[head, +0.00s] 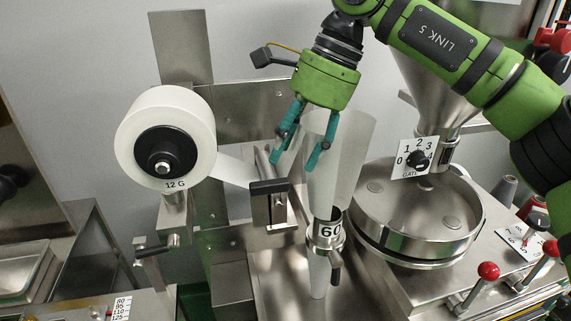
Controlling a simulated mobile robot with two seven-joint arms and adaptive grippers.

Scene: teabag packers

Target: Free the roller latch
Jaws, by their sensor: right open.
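The metal roller bracket (276,211) stands at the middle of the head view, with a black bar (268,187) across its top that looks like the roller latch. A steel roller (265,163) shows just behind the bar. My right gripper (297,160) comes down from above with its teal fingers spread. It is open and nothing shows between its fingers. Its fingertips appear above and behind the black bar, over the web area; I cannot tell whether they touch anything. My left gripper is out of view.
A white paper roll (134,124) marked 12 G is at left, its web running to the roller. A forming tube (349,155) with a collar marked 60 (330,231) stands close right of the fingers. A round steel hopper pan (395,232) and red-knobbed levers (488,271) are further right.

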